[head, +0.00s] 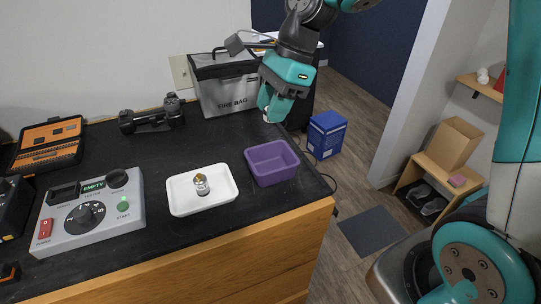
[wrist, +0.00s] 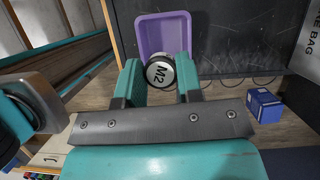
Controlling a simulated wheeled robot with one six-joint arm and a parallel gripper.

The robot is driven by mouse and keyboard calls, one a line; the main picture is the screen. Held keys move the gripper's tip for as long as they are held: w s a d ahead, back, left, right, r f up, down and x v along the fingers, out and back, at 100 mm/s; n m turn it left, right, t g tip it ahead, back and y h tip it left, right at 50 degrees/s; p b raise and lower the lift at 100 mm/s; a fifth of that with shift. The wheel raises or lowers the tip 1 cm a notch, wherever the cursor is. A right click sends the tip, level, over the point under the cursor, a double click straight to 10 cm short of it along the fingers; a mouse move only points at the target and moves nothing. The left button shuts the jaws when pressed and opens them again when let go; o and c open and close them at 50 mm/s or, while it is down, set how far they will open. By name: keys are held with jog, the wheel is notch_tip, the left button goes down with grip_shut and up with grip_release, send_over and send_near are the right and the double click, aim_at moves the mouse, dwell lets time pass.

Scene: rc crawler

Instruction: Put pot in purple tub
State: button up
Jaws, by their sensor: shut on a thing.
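My gripper (head: 272,108) is shut on a small round pot; its pale end (head: 266,119) just shows below the fingers in the head view. In the wrist view the pot (wrist: 160,72) shows a white face marked M2 with a dark rim, between the teal fingers (wrist: 161,80). The purple tub (head: 276,176) stands at the right end of the black worktop. My gripper is above and behind it in the head view. In the wrist view the tub (wrist: 144,34) appears beyond the pot, and its visible inside looks empty.
A white tray (head: 228,196) holding a small metal part (head: 201,184) sits left of the tub. A grey control box (head: 95,222) is farther left. A grey fire bag (head: 226,92) stands behind. A blue box (head: 327,135) is on the floor beyond the worktop's edge.

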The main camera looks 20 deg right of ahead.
notch_tip(320, 180, down, 14)
jog(key=shift+d+f+p, duration=0.1)
jog(key=shift+f+p, duration=0.05)
jog(key=shift+p, duration=0.6)
jog(key=shift+f, duration=0.15)
jog(key=o, duration=0.6)
